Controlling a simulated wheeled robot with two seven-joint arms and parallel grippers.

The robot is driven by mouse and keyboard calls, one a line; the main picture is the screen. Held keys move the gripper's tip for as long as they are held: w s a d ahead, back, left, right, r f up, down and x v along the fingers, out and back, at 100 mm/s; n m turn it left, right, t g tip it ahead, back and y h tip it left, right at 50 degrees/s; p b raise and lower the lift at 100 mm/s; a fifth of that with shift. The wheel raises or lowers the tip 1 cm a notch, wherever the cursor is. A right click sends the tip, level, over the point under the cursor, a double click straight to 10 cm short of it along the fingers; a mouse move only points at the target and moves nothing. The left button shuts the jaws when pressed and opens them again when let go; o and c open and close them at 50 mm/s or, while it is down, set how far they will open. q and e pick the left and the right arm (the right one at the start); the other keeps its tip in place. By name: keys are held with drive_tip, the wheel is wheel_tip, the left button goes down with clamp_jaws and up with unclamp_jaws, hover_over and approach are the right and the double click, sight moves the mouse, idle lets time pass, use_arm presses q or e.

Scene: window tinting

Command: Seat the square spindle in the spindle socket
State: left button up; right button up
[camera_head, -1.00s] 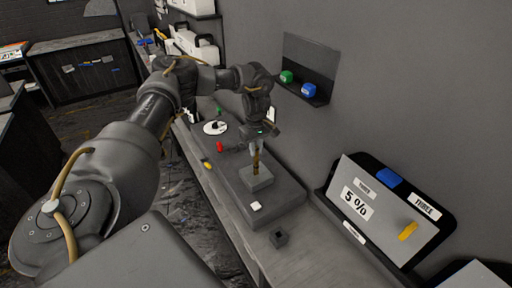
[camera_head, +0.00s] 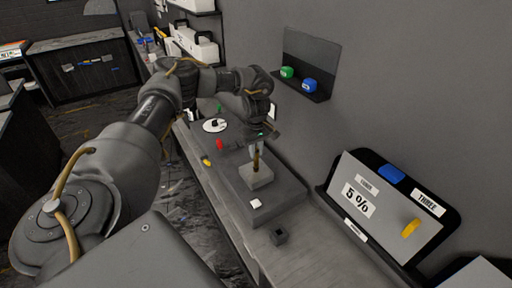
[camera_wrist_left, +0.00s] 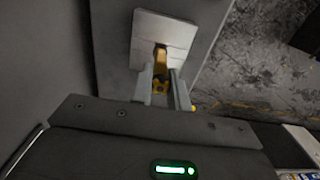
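The brass-coloured square spindle (camera_head: 256,159) stands roughly upright over a light grey square block (camera_head: 257,179), which seems to be the spindle socket. My left gripper (camera_head: 257,150) is above the block with its fingers on either side of the spindle. In the left wrist view the spindle (camera_wrist_left: 160,62) lies between the two fingertips (camera_wrist_left: 161,80), which look shut on it. Its far end meets a dark opening in the block face (camera_wrist_left: 178,36); how deep it sits cannot be told. My right gripper is not in view.
The block stands on a raised dark grey slab (camera_head: 284,197) on the bench by the wall. A tilted "5 %" panel (camera_head: 381,205) is at right.

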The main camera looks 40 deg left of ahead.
use_arm(q)
drive_tip(key=o, duration=0.4)
drive_tip(key=shift+o, duration=0.2)
drive_tip(key=shift+w+r+b, duration=0.1)
drive_tip(key=shift+r+b, duration=0.25)
drive_tip(key=shift+r, duration=0.25)
wheel_tip(320, 180, up, 3)
drive_tip(key=shift+r+b, duration=0.15)
drive_tip(key=shift+b, duration=0.45)
wheel_tip(320, 180, up, 5)
drive_tip(key=p, duration=0.3)
drive_tip(key=shift+r+p, duration=0.15)
drive_tip(key=shift+p, duration=0.25)
drive_tip(key=shift+r+p, duration=0.6)
